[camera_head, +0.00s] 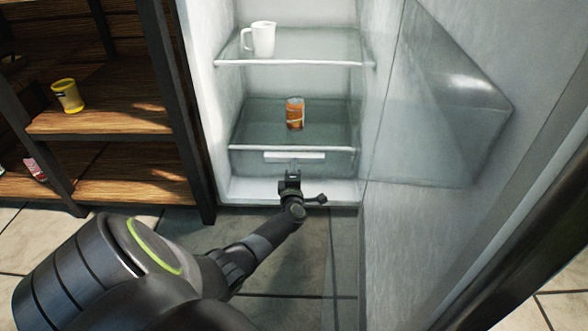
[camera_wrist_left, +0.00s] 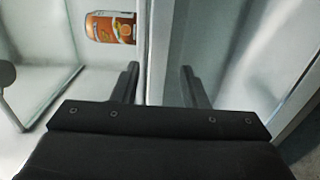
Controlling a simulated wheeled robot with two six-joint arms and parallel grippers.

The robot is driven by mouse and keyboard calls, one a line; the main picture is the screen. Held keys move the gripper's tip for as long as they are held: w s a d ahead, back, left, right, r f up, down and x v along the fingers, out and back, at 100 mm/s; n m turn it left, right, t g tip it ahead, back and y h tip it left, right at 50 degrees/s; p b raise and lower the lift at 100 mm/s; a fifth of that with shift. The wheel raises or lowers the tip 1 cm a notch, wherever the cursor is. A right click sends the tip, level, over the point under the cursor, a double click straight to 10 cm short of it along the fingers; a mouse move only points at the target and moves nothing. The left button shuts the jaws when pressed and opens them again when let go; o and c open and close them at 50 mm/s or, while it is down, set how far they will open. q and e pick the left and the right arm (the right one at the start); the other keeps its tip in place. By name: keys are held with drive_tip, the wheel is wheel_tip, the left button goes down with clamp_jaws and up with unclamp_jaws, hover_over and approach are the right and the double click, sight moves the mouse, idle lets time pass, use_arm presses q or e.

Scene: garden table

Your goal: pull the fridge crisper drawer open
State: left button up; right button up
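The crisper drawer (camera_head: 250,163) is the clear bin below the fridge's lower shelf, with a pale handle strip (camera_head: 278,155) across its front. It looks closed. My left gripper (camera_head: 293,173) is just in front of the handle, low in the fridge opening. In the left wrist view, its two fingers (camera_wrist_left: 160,78) are apart, with pale edges of the shelf and drawer front showing between and beyond them. I cannot tell whether the fingers touch the handle. My right gripper is not in view.
An orange can (camera_head: 295,113) stands on the lower glass shelf and a white mug (camera_head: 262,39) on the upper one. The open fridge door (camera_head: 390,240), with a clear bin (camera_head: 440,110), is at right. A wooden rack (camera_head: 110,115) holding a yellow cup (camera_head: 68,96) stands left.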

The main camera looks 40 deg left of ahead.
use_arm(q)
drive_tip(key=shift+b+x, duration=0.6)
drive_tip(key=shift+x, duration=0.9)
drive_tip(key=shift+c, duration=0.4)
clamp_jaws()
